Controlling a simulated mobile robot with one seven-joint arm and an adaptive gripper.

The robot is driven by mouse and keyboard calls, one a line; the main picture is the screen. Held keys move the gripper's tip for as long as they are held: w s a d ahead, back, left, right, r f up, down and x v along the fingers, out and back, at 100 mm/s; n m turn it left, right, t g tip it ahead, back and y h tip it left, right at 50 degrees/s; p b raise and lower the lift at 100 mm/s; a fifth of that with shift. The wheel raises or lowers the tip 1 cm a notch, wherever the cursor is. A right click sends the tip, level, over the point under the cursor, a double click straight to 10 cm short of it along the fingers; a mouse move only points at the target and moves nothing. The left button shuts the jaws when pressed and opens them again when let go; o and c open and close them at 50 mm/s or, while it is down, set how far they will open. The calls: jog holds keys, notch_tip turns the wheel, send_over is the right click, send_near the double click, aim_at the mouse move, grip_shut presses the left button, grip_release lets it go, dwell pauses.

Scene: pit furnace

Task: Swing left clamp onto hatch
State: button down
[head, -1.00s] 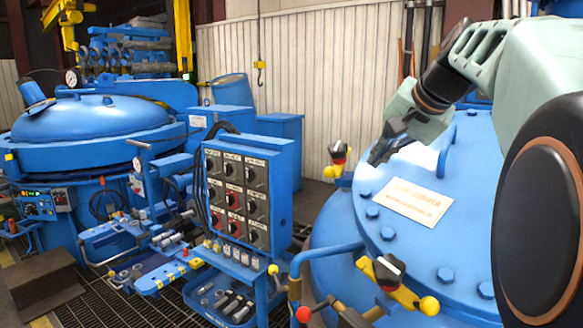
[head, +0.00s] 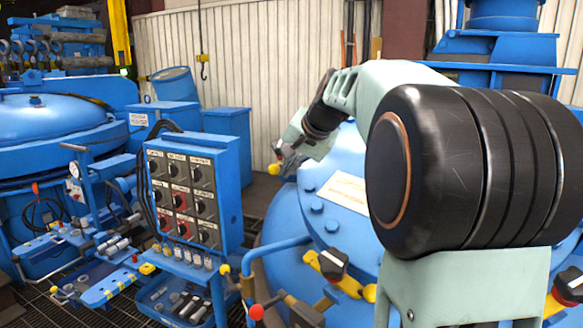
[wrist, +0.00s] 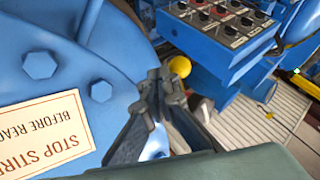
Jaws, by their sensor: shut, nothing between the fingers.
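The blue round hatch (head: 346,152) with bolts and a cream sign fills the right middle of the head view; its bolted lid (wrist: 85,65) is at left in the wrist view. A clamp with a yellow ball end (head: 273,168) is at the hatch's far left edge; the ball also shows in the wrist view (wrist: 180,66). My gripper (head: 282,152) is at this clamp, its fingers (wrist: 165,82) shut with nothing between them, close beside the ball. Contact cannot be told. The rest of this clamp is mostly hidden behind my gripper.
Another clamp (head: 328,264) with a black knob and yellow bar is on the near rim, and one more (head: 570,287) is at right. A blue switch panel (head: 195,195) stands left of the hatch. A blue pipe rail (head: 262,250) runs between them.

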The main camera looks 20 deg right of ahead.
jog(key=shift+a, duration=0.1)
dwell(0.3)
jog(key=shift+a+m, duration=0.2)
jog(key=shift+m, duration=0.1)
